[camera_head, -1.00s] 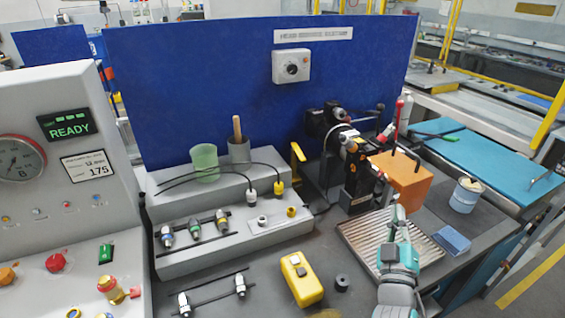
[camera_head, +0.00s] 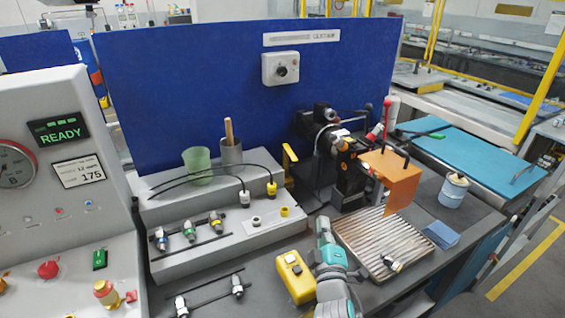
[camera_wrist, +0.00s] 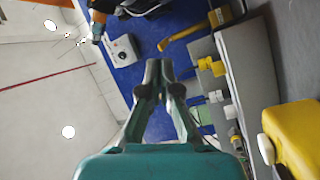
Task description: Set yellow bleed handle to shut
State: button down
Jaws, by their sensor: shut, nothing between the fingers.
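A yellow lever (camera_head: 290,157), the likely bleed handle, stands at the right end of the grey stepped bench, before the blue panel. It looks upright with a short bent top; its exact setting is hard to tell. In the wrist view the yellow lever (camera_wrist: 187,36) lies beyond and to the right of my fingertips, apart from them. My gripper (camera_wrist: 158,72) is shut and empty. In the head view my teal gripper (camera_head: 325,228) is in front of the lever and to its right, with its fingertips hard to make out.
A yellow box (camera_head: 295,279) lies close left of my gripper. A ribbed tray (camera_head: 365,238) is to the right, with an orange cover (camera_head: 391,180) and dark machinery behind it. Yellow and white fittings (camera_head: 271,189) stand on the stepped bench (camera_head: 215,248).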

jog(key=w+a+r+n+g, duration=0.1)
jog(key=w+a+r+n, duration=0.5)
jog(key=w+a, duration=0.5)
send_near(290, 152)
jog(key=shift+y, duration=0.3)
jog(key=w+a, duration=0.4)
jog(key=a, duration=0.1)
jog(key=shift+w, duration=0.15)
jog(key=shift+w+d, duration=0.25)
jog(key=shift+d, duration=0.7)
jog(key=shift+w+d, duration=0.25)
jog(key=shift+d, duration=0.7)
jog(key=shift+d, duration=0.95)
